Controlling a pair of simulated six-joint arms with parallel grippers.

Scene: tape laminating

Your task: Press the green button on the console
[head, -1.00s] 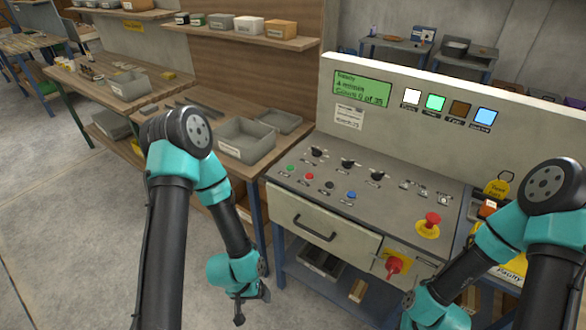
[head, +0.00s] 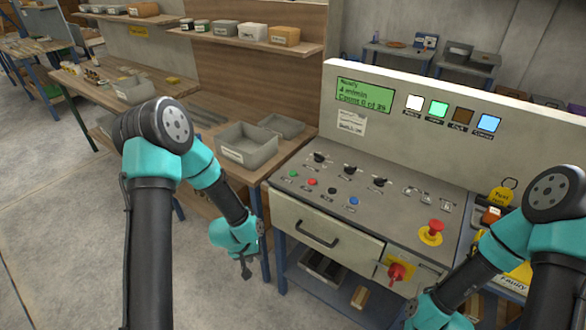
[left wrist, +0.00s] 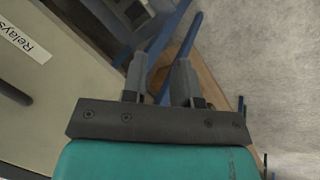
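The console (head: 400,212) stands at centre right with a sloping grey top. The green button (head: 294,174) is small and round, at the left end of the row of coloured buttons near the front edge. My left gripper (head: 246,270) hangs below and left of the green button, in front of the console's left leg, apart from the console. In the left wrist view its two fingers (left wrist: 160,80) are apart with nothing between them. The green button does not show there. My right arm comes in at the lower right, its gripper cut off by the frame.
Red, black and blue buttons (head: 354,201) follow in the same row, with black knobs (head: 349,169) behind. A red emergency knob (head: 435,228) stands at the right. The drawer (head: 322,229) with its handle is below. A grey bin (head: 246,146) sits on the bench to the left.

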